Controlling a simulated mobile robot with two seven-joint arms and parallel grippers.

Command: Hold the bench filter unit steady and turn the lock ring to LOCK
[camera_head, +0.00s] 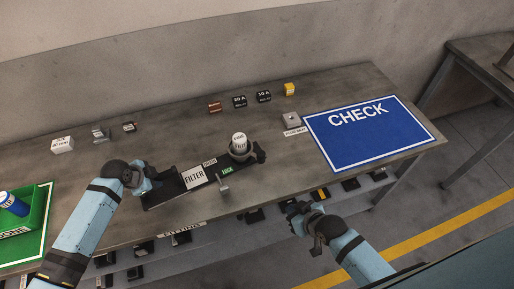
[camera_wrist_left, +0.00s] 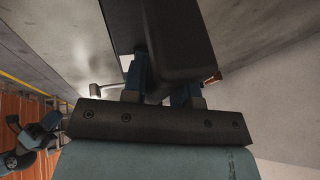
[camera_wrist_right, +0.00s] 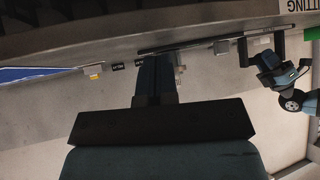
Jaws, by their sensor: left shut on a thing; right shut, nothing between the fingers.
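The bench filter unit (camera_head: 196,178) is a dark base with a white FILTER label, lying on the grey bench. At its right end stands a white canister (camera_head: 239,143) in a dark ring holder, with a green LOCK label (camera_head: 227,170) beside it. A small lever with a pale end (camera_head: 224,188) sticks out at the front, seemingly part of the ring. My left gripper (camera_head: 147,182) is shut on the left end of the unit; the left wrist view shows the dark body (camera_wrist_left: 178,40) between its fingers. My right gripper (camera_head: 299,211) is shut and empty, in front of the bench edge, apart from the unit.
A blue CHECK mat (camera_head: 368,132) lies at the bench's right. A lower shelf (camera_head: 215,233) holds dark parts. The bench between unit and mat is mostly clear.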

